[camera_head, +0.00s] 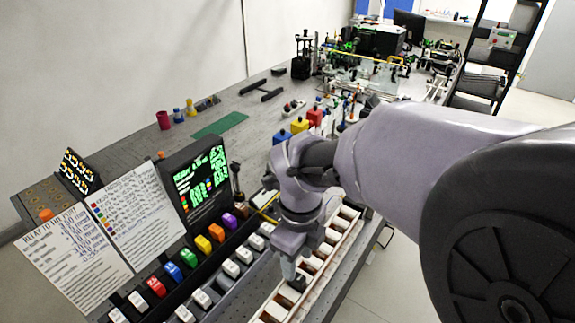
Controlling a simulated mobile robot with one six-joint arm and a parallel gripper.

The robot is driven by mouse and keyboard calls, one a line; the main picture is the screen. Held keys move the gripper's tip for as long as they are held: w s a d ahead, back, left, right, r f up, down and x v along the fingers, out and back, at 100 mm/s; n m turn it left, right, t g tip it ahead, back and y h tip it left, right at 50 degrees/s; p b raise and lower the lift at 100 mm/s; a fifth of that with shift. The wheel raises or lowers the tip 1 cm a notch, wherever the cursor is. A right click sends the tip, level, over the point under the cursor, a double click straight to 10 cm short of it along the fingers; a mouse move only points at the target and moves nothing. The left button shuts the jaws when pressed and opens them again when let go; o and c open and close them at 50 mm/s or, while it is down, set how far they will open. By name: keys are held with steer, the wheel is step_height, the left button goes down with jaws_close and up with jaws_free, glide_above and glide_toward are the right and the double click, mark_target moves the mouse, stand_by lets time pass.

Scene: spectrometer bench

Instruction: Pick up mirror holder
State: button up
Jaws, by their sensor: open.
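My gripper (293,279) points down over a long white slotted rack (268,312) at the bench's front edge. It is open, and its fingertips are close to a small dark piece at the rack. I cannot tell whether they touch it. No mirror holder can be picked out with certainty. Small optical mounts (345,110) stand farther back on the bench, partly hidden by my arm. My arm also covers part of the rack and the bench on the right.
A row of coloured blocks (203,245) and rows of white blocks (231,268) lie left of the rack. A lit screen (200,180) and paper sheets (75,258) stand behind them. Red, yellow and blue boxes (299,125) sit farther back. The bench around the green mat (220,125) is mostly clear.

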mark_target(297, 276)
steer(key=f+b, duration=0.1)
steer(key=f, duration=0.5)
steer(key=f+b, duration=0.1)
steer(key=f, duration=0.1)
steer(key=shift+w+f+b, duration=0.35)
steer(key=shift+w+f, duration=0.05)
steer(key=shift+s, duration=0.1)
steer(key=shift+c, duration=0.4)
jaws_close()
